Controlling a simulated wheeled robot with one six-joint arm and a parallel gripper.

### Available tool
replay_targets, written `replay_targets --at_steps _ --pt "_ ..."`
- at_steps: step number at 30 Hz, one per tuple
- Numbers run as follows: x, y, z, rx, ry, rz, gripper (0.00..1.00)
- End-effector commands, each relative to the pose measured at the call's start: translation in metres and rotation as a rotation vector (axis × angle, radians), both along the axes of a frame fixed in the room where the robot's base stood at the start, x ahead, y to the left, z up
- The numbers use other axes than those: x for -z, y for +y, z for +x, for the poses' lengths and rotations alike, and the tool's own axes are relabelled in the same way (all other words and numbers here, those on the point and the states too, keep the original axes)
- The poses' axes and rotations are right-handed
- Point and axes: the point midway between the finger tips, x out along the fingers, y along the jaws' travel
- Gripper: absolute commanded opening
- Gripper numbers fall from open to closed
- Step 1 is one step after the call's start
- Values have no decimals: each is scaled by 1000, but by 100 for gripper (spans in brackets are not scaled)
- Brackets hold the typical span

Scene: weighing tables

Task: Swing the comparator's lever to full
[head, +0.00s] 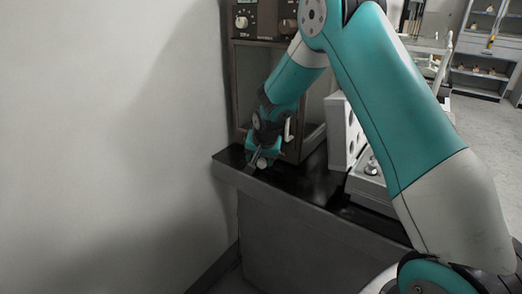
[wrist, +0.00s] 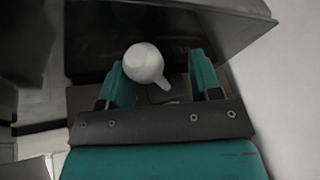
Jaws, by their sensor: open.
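The comparator appears to be the dark cabinet (head: 311,120) with a glass front, standing on the black-topped table (head: 300,182). My gripper (head: 262,160) is low in front of the cabinet's left side, close above the table's front left edge. In the wrist view its two teal jaws (wrist: 158,62) are apart. A white rounded knob with a short stem (wrist: 146,63) shows between and just beyond the jaws; it looks like the lever's end. I cannot tell whether a jaw touches it. My arm hides part of the cabinet, and the lever's setting cannot be read.
A white wall (head: 110,140) rises close on the left. A pale instrument (head: 342,130) stands to the right of the cabinet, with a round metal piece (head: 371,168) near it. A control unit with dials (head: 262,18) sits above the cabinet. Shelves (head: 482,70) stand far back right.

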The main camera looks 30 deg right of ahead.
Motion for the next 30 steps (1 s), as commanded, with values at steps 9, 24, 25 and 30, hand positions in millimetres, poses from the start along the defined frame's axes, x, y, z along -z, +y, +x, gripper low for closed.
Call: replay_targets --at_steps 9,24,25,30 --pt "-53 5 -23 -1 -6 0 58" --pt "-148 14 -67 -3 -3 0 58" --pt "-150 14 -68 -2 -3 -1 58" --pt "-156 15 -71 -2 -2 0 58"
